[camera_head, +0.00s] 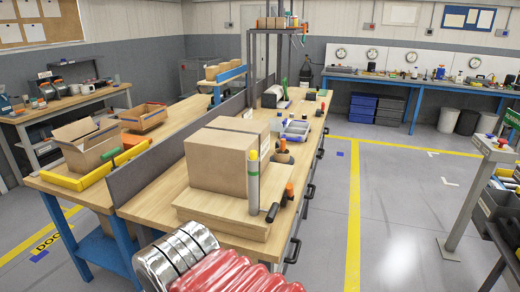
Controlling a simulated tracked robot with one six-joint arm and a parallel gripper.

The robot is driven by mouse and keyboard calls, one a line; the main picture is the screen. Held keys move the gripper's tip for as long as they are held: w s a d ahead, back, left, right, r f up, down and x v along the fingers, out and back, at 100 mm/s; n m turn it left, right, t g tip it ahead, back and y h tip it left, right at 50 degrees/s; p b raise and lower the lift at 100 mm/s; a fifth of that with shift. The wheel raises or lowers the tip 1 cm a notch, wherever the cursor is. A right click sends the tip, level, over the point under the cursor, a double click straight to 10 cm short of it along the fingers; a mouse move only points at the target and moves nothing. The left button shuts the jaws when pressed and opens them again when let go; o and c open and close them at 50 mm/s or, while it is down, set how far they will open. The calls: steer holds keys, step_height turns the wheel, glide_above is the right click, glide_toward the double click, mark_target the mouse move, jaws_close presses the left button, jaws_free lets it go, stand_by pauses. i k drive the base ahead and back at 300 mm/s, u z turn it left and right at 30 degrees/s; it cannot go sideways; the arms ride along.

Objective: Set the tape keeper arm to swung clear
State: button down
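I cannot pick out the tape keeper arm for certain in this view. A dark and white dispenser-like object (274,97) stands far along the middle workbench, too small to read. On the near end of that bench, a closed cardboard box (222,160) rests on a wooden board (222,214). A grey upright cylinder with a yellow top (253,182) stands on the board at the box's right corner. A black handle-like piece (272,212) is near the board's right edge. My gripper is not in view.
The middle workbench (300,170) has handles along its right side. A shiny ribbed silver and red body (215,268) fills the bottom centre. Floor right of the yellow line (354,200) is clear toward a grey post (463,205).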

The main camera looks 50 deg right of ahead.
mark_target(282, 145)
steer(key=u, duration=0.45)
steer(key=k, duration=1.2)
steer(key=z, duration=1.05)
steer(key=i, duration=1)
steer(key=z, duration=0.1)
